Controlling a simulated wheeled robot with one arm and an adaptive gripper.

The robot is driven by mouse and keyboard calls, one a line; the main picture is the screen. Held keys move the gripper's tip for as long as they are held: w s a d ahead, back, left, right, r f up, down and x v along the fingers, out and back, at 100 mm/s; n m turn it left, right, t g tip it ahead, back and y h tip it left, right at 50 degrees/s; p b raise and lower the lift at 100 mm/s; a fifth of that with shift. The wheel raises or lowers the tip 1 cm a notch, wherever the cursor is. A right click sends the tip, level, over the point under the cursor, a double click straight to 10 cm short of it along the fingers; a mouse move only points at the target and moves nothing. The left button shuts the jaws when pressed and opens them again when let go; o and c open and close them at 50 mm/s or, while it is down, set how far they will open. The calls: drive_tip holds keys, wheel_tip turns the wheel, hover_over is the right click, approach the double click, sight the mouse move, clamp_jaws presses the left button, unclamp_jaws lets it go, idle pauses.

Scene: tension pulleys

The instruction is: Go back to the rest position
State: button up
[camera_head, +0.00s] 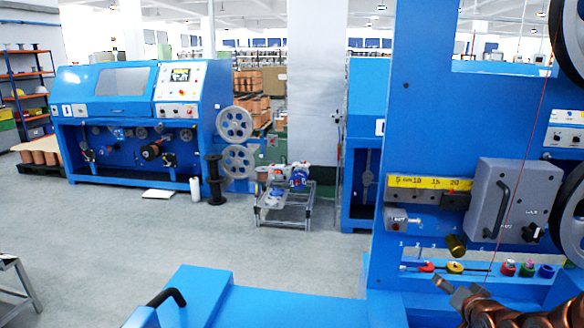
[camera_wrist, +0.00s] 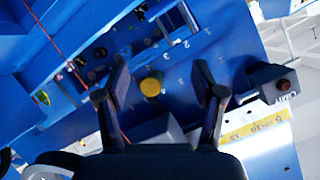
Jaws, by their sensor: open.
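My gripper (camera_head: 456,289) is at the lower right of the head view, in front of the blue machine panel (camera_head: 425,120). In the wrist view its two fingers (camera_wrist: 160,68) are spread apart with nothing held between them. A yellow round part (camera_wrist: 151,84) shows beyond the gap between the fingers. I cannot tell whether it is the brass knob (camera_head: 456,245) or the yellow pulley (camera_head: 455,268) of the head view. Red (camera_head: 508,268), green (camera_head: 527,270) and blue (camera_head: 546,271) small pulleys sit in a row on the panel's lower ledge.
A grey box with a handle (camera_head: 515,200) and a yellow scale (camera_head: 420,182) are on the panel. A thin red wire (camera_head: 522,150) runs down near my gripper. A limit box (camera_wrist: 272,82) is right of the fingers. Grey floor (camera_head: 150,235) is open at left.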

drive_tip(key=s+a+r+n+g+p, duration=0.2)
drive_tip(key=s+a+g, duration=0.3)
drive_tip(key=s, duration=0.7)
drive_tip(key=s+a+r+n+g+p, duration=0.2)
drive_tip(key=s+a+r+n+g, duration=0.1)
drive_tip(key=s+a, duration=0.7)
drive_tip(key=s+a+r+n+g+y+p, duration=0.1)
drive_tip(key=s+a+r+g, duration=0.3)
drive_tip(key=s, duration=1.2)
drive_tip(key=a+n+g+p, duration=0.1)
drive_tip(key=a+g, duration=0.2)
drive_tip(key=shift+a+r, duration=0.15)
drive_tip(key=shift+r, duration=0.05)
